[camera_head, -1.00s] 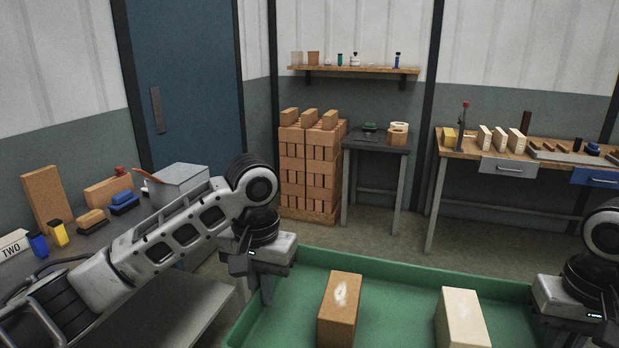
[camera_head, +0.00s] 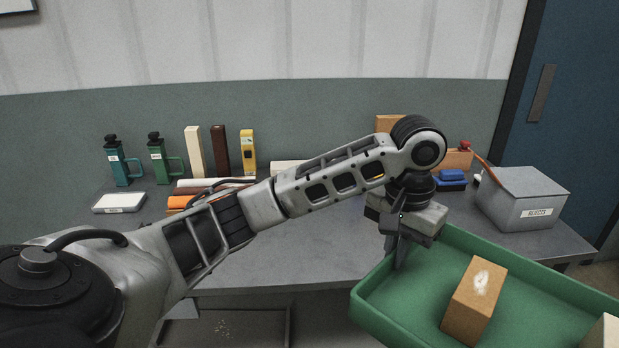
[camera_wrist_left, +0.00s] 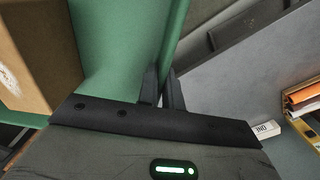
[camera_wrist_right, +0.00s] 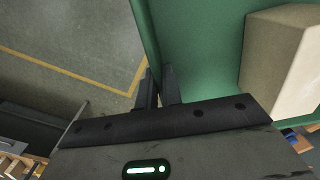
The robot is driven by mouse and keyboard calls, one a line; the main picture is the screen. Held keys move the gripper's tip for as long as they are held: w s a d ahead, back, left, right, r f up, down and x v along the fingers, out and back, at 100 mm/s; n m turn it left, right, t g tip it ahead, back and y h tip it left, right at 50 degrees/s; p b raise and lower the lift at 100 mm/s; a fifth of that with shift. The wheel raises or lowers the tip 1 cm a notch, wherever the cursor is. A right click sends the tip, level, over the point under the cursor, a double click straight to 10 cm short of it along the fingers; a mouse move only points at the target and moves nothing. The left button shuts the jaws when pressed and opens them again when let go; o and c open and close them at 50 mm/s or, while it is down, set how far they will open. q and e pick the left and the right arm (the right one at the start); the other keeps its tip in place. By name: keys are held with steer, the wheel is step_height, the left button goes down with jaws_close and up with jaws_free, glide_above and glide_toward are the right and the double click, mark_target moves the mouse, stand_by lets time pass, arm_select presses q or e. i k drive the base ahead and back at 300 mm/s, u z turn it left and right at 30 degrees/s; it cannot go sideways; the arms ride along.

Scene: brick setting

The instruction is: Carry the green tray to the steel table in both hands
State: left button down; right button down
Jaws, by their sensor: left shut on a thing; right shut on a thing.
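The green tray (camera_head: 405,300) is at the lower right in the head view, cut off by the frame edge. My left gripper (camera_head: 397,255) is shut on its wall near the left corner. In the left wrist view the fingers (camera_wrist_left: 162,88) straddle the tray wall (camera_wrist_left: 178,40). In the right wrist view my right gripper (camera_wrist_right: 160,90) is shut on the tray's opposite wall (camera_wrist_right: 147,35); it is out of the head view. An orange brick (camera_head: 475,300) and a cream brick (camera_wrist_right: 283,60) lie in the tray. The grey steel table (camera_head: 300,255) stands beyond my left arm.
A white block (camera_head: 119,203) lies at left. A grey lidded box (camera_head: 520,200) stands at right. The table's front middle looks clear.

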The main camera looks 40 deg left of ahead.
mark_target(313, 241)
steer(key=u, duration=0.75)
steer(key=i, duration=0.7)
steer(key=u, duration=0.7)
steer(key=i, duration=0.4)
steer(key=u, duration=0.2)
